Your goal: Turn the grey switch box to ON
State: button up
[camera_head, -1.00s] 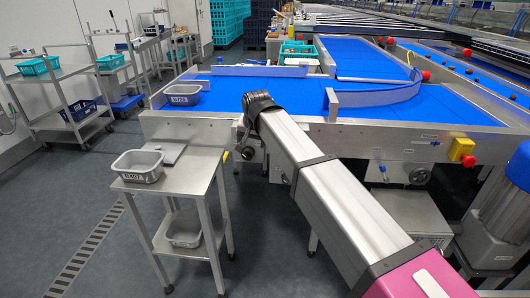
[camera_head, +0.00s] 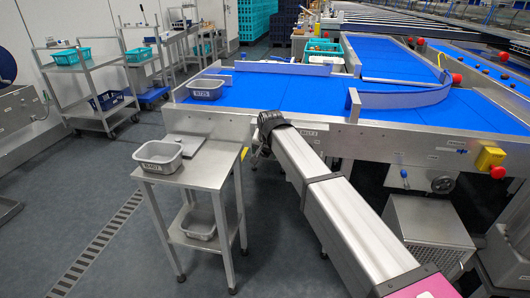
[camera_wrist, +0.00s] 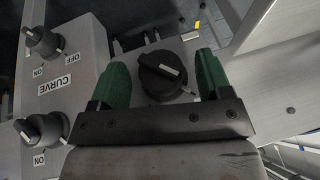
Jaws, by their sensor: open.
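In the wrist view, a black rotary knob (camera_wrist: 160,75) with a white pointer line sits on a light grey box (camera_wrist: 182,48). My gripper (camera_wrist: 162,60) is open, with one green finger on each side of this knob. I cannot tell whether the fingers touch it. The pointer slants toward the lower right of the picture. No ON or OFF label shows clearly by this knob. In the head view my arm reaches the near side of the blue conveyor, and the gripper and box are hidden there.
Left in the wrist view, a grey panel (camera_wrist: 72,70) marked CURVE carries an upper knob (camera_wrist: 42,42) and a lower knob (camera_wrist: 42,130), with OFF and ON labels. In the head view, a steel side table (camera_head: 210,168) holding a grey tub (camera_head: 158,156) stands left of my arm.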

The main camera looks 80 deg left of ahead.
jog(key=shift+a+f, duration=0.1)
jog(key=shift+f, duration=0.05)
jog(key=shift+c, duration=0.3)
jog(key=c, duration=0.9)
jog(key=shift+o, duration=0.2)
